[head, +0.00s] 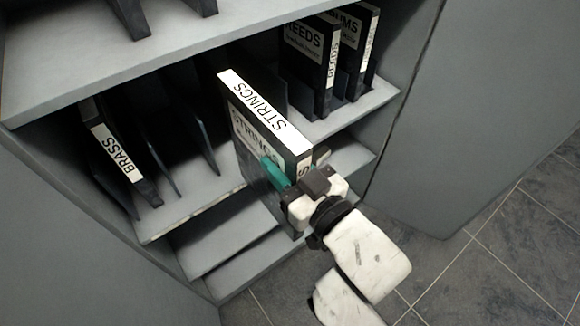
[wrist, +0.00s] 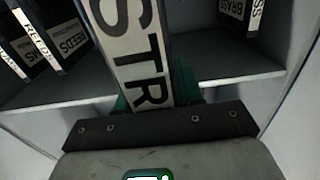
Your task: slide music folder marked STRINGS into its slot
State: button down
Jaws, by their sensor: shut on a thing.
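In the wrist view the label (wrist: 140,50) fills the middle, between my gripper's fingers (wrist: 155,95). The gap behind the folder, between thin dark dividers (head: 195,125), looks free of folders but is partly hidden by it.
The BRASS folder (head: 125,155) leans at the left of the same shelf (head: 185,210). REEDS (head: 312,65) and DRUMS (head: 352,50) folders stand at the right. The upper shelf board (head: 180,45) is above. Lower shelves (head: 225,245) look empty. A grey side panel (head: 400,100) bounds the right.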

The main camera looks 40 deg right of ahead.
jog(key=shift+w+a+r, duration=0.1)
jog(key=shift+w, duration=1)
jog(key=shift+w+f, duration=0.15)
jog(key=shift+w, duration=2.6)
jog(key=shift+w+f, duration=0.15)
jog(key=shift+w, duration=2.55)
jog(key=shift+w+f+b, duration=0.15)
jog(key=shift+w+b, duration=0.45)
jog(key=shift+w, duration=1.4)
jog(key=shift+w+f+b, duration=0.1)
jog(key=shift+w+b, duration=0.5)
jog(key=shift+w, duration=1.4)
jog(key=w+b, duration=0.3)
jog(key=w, duration=0.4)
jog(key=shift+w, duration=0.15)
jog(key=c, duration=0.9)
grip_release()
jog(key=shift+o, duration=1.3)
jog(key=shift+f, duration=0.25)
